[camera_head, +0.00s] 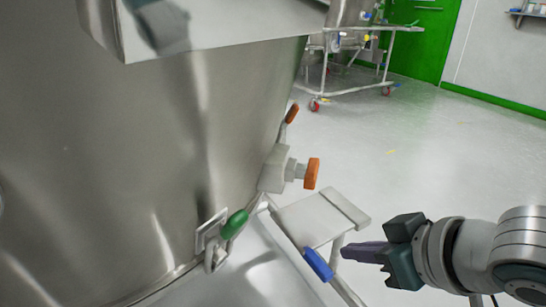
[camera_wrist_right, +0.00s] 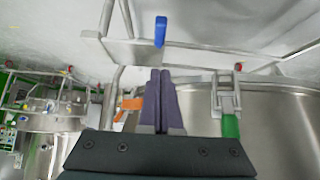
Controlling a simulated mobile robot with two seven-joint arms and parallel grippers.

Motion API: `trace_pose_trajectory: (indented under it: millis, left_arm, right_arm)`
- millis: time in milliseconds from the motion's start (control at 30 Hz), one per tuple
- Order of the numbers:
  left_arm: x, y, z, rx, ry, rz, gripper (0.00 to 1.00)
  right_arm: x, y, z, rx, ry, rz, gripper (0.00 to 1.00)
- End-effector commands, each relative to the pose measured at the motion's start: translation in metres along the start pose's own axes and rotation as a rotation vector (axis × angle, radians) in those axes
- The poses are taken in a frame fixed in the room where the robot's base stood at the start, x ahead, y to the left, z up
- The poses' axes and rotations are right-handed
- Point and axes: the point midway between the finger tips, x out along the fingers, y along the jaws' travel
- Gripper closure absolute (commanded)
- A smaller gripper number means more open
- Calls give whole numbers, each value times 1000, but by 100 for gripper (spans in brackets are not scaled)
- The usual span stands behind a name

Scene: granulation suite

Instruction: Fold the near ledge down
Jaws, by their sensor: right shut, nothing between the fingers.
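The near ledge (camera_head: 312,215) is a small pale grey metal shelf beside the steel vessel; it looks raised and roughly level. A blue grip (camera_head: 318,265) is on its near side. In the right wrist view the blue grip (camera_wrist_right: 160,32) shows above my fingers, by the ledge's pale frame (camera_wrist_right: 130,52). My right gripper (camera_head: 346,252) comes in from the right, shut and empty. Its fingertips point left, just right of the blue grip, and look apart from it. In the right wrist view the fingertips (camera_wrist_right: 160,72) are together. My left gripper is out of view.
The large steel vessel (camera_head: 150,150) fills the left. It carries a green-handled latch (camera_head: 234,224) and an orange-knobbed valve (camera_head: 312,173) close behind the ledge. A wheeled rack (camera_head: 350,90) stands at the back. The floor (camera_head: 440,150) on the right is clear.

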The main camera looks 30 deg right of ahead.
Motion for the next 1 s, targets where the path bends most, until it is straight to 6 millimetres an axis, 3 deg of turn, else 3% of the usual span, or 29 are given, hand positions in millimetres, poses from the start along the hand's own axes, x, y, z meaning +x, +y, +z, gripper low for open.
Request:
trace_pose_trajectory:
  millis: [33, 100, 300, 333, 600, 1000]
  left_arm:
    - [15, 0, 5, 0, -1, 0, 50]
    - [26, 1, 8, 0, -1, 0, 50]
    - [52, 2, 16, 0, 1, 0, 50]
    - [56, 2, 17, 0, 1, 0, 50]
    - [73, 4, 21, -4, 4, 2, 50]
    - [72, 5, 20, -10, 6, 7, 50]
  right_arm:
    - [18, 0, 4, -1, 5, 1, 100]
    - [34, 0, 4, -1, 4, 1, 100]
    - [74, 0, 4, 0, 4, 1, 100]
    - [78, 0, 11, 0, -1, 0, 100]
    - [93, 0, 28, -1, 0, 0, 100]
    - [93, 0, 28, -1, 0, 0, 100]
